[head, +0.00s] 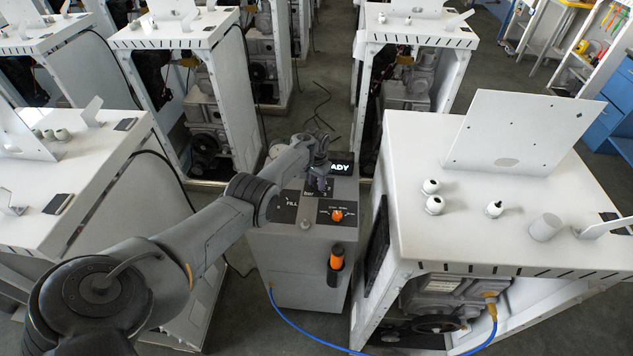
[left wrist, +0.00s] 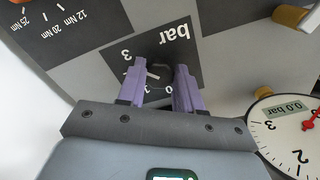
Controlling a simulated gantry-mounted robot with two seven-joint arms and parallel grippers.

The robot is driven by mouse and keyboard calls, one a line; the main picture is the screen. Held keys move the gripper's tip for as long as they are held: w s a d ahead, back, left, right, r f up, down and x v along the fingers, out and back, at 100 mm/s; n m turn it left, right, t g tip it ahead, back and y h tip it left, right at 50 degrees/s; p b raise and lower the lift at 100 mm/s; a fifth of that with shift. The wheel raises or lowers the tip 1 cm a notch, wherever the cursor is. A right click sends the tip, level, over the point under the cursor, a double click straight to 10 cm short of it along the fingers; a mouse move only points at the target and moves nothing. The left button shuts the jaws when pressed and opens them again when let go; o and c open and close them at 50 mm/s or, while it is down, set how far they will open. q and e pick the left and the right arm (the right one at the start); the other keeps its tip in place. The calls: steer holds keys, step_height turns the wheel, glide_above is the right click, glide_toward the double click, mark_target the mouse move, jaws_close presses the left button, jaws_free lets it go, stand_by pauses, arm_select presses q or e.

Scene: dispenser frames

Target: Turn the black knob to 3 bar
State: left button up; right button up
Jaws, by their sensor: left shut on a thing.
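The black knob (left wrist: 158,76) sits on a dark dial plate (left wrist: 158,45) marked "bar" with numerals, in the left wrist view. My left gripper (left wrist: 161,68) has its two purple fingers on either side of the knob, shut on it. The fingers cover part of the knob and the scale, so the exact setting is hard to read. In the head view the left gripper (head: 318,184) points down onto the top of the grey cart (head: 300,241); the knob is hidden there. A round gauge (left wrist: 289,128) beside the plate reads 0.0 bar. My right gripper is not in view.
The cart top also carries a display ending in "ADY" (head: 342,168), an orange knob (head: 337,215) and a "FILL" label. An orange-handled tool (head: 336,257) hangs on its front. A blue hose (head: 300,329) runs to the right. White dispenser frames (head: 450,240) stand close on both sides.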

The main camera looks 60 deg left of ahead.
mark_target(316, 184)
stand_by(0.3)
arm_select(q)
steer(key=o, duration=1)
steer(key=shift+o, duration=0.2)
step_height(316, 184, up, 11)
steer(key=p, duration=0.5)
steer(key=shift+f, duration=0.15)
